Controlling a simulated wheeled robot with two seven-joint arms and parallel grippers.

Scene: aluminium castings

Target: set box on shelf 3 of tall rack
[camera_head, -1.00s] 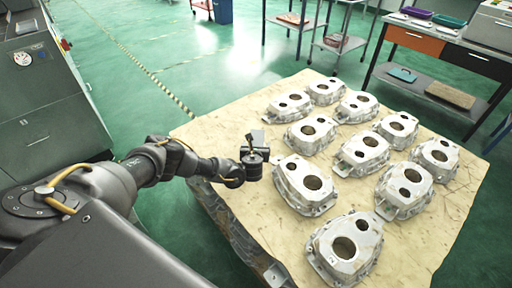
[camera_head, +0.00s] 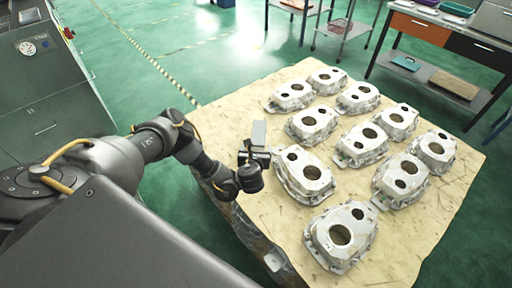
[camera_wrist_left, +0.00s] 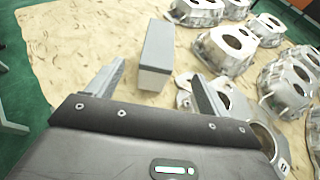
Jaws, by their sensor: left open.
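A small box, grey on top with a paler end, shows in the left wrist view (camera_wrist_left: 155,56), standing out against the pale sheet just beyond my fingertips. In the head view a light grey block, which looks like the same box (camera_head: 258,132), shows just past my left gripper (camera_head: 254,153). In the wrist view my left gripper (camera_wrist_left: 157,82) is open, with one finger on each side of the box's near end and nothing between its fingertips. My right gripper is out of view. I cannot make out a tall rack for certain.
Several aluminium castings (camera_head: 305,180) stand on the pale-covered pallet (camera_head: 390,255), close to the right of my left gripper. A grey machine (camera_head: 45,110) is at left. A bench (camera_head: 455,45) and a wheeled shelf cart (camera_head: 345,29) stand at the back. Green floor lies between.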

